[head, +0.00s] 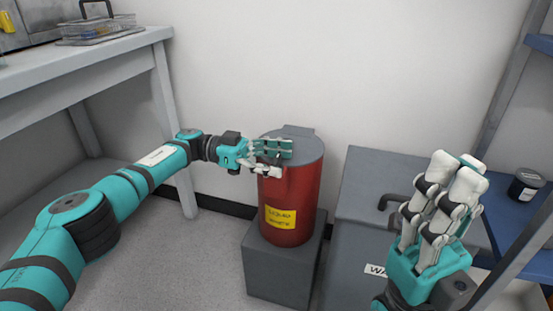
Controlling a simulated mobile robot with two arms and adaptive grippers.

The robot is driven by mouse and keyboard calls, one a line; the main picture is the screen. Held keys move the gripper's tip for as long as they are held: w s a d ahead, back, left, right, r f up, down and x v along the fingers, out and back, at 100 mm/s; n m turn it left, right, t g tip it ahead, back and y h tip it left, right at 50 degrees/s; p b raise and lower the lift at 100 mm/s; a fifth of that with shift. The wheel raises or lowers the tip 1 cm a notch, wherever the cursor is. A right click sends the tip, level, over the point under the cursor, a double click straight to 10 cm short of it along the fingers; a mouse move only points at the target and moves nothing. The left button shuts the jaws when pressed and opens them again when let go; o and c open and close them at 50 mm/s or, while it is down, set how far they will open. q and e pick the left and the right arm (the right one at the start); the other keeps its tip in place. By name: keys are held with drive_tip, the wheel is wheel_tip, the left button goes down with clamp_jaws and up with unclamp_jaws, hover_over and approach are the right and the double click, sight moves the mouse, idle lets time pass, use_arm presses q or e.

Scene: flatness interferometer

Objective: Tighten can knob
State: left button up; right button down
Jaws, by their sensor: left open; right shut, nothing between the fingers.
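A red can (290,198) with a grey lid (308,150) and a yellow label stands upright on a dark grey block in the middle of the head view. My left gripper (283,158) reaches in from the left at lid height. It is open, with its fingers over the lid's near left part. The knob is hard to make out; a small dark shape between the fingers may be part of it. I cannot tell whether the fingers touch it. My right gripper (458,170) is shut and empty, pointing up at the right, away from the can.
A grey block (263,262) supports the can. A grey cabinet (362,178) with a dark handle stands to its right. A blue shelf (502,215) holds a dark jar (525,185) at far right. A grey bench (85,62) with a wire basket (98,30) is at upper left.

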sight(276, 159)
use_arm(q)
wheel_tip(276, 159, up, 10)
idle(0.6)
